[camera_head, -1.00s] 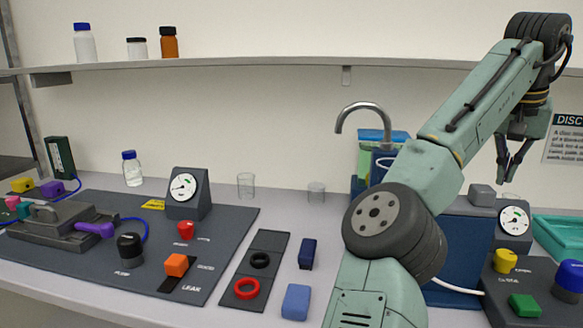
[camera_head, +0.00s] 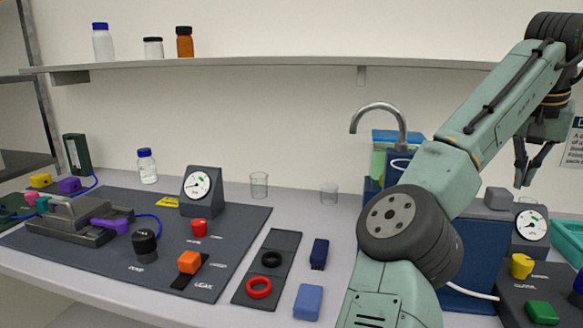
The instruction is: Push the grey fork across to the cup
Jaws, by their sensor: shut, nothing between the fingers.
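A grey piece (camera_head: 80,208) lies on top of the dark clamp block (camera_head: 70,232) on the rig at the left. It may be the grey fork, but it is too small to make out prongs. I cannot tell for sure which thing is the cup. A clear glass beaker (camera_head: 259,185) stands behind the mat, and a smaller one (camera_head: 329,193) stands to its right. My gripper (camera_head: 523,181) hangs at the far right with its fingers pointing down. It is shut and empty, far from the clamp block and the beakers.
A purple lever (camera_head: 109,224), black knob (camera_head: 145,243), gauge (camera_head: 200,191), red button (camera_head: 199,227) and orange switch (camera_head: 190,262) stand on the dark mat (camera_head: 120,270). A shelf (camera_head: 270,68) runs above.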

